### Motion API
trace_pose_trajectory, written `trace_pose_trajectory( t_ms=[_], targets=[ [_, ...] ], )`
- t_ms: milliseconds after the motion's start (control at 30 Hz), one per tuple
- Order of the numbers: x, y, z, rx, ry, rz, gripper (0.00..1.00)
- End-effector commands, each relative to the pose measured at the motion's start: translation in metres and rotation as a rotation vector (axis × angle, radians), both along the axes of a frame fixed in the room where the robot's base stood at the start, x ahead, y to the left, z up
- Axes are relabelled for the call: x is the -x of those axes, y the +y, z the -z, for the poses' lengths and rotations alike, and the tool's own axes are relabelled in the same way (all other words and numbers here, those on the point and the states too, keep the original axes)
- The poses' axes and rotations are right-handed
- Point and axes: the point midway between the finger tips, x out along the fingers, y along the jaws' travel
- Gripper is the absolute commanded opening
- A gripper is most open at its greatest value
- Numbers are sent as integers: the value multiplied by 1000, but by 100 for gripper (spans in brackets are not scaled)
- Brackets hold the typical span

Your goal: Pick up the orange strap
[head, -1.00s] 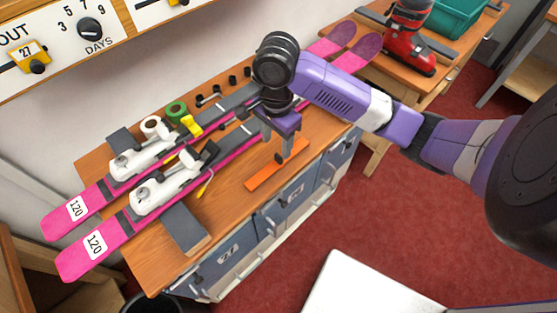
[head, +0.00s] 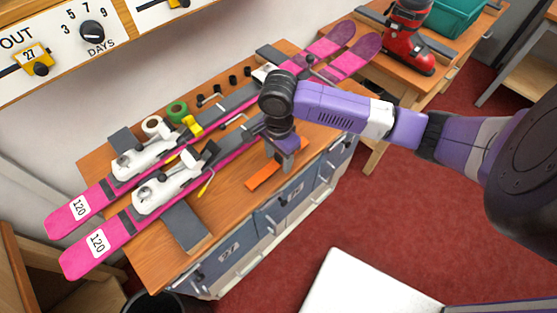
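The orange strap (head: 262,177) lies on the wooden bench top near its front edge, in front of the pink skis.
Two pink skis (head: 98,243) with white bindings lie along the bench (head: 151,262) behind the strap. A red boot (head: 408,45) stands on another table.

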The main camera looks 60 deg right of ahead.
Motion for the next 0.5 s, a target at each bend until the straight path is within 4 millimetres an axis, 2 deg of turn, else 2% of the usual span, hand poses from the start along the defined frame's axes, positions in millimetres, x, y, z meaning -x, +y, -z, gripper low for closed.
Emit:
trace_pose_trajectory(
  t_ms=[33,233,500],
  targets=[
    [0,0,0,0,0,0,41],
    [0,0,0,0,0,-1,2],
    [0,0,0,-1,0,-1,0]
  ],
)
